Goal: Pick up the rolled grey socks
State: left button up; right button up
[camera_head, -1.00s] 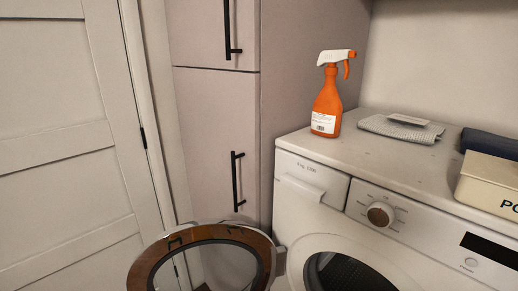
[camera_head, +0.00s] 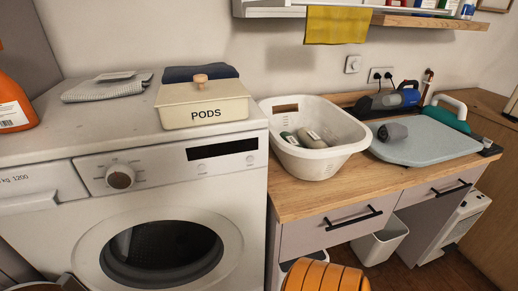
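A small dark grey rolled bundle (camera_head: 393,131), which looks like the rolled grey socks, lies on the pale blue-grey pad (camera_head: 425,146) on the wooden counter at the right. Two more small rolled bundles lie in the white laundry basket (camera_head: 342,152) left of the pad: a dark greenish one (camera_head: 290,139) and a lighter grey-beige one (camera_head: 311,138). Neither of my grippers is in view.
A washing machine (camera_head: 150,195) stands at the left, bearing a cream PODS box (camera_head: 203,106), folded cloths (camera_head: 105,90) and an orange bottle (camera_head: 12,105). A blue handheld appliance (camera_head: 392,98) and a green-and-white iron-like object (camera_head: 448,112) sit behind the pad. An orange ribbed object (camera_head: 325,277) is below.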

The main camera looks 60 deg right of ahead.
aim_at(393, 132)
jog(key=z, duration=3.1)
jog(key=i+l+u, duration=0.3)
jog(key=l, duration=0.25)
jog(key=i+l+u, duration=0.15)
jog(key=i+l, duration=0.15)
jog(key=i+l+u, duration=0.1)
jog(key=l, duration=0.25)
jog(key=i+l+u, duration=0.3)
jog(key=l, duration=0.4)
jog(key=i+l+u, duration=0.15)
jog(key=l, duration=0.25)
jog(key=i, duration=0.05)
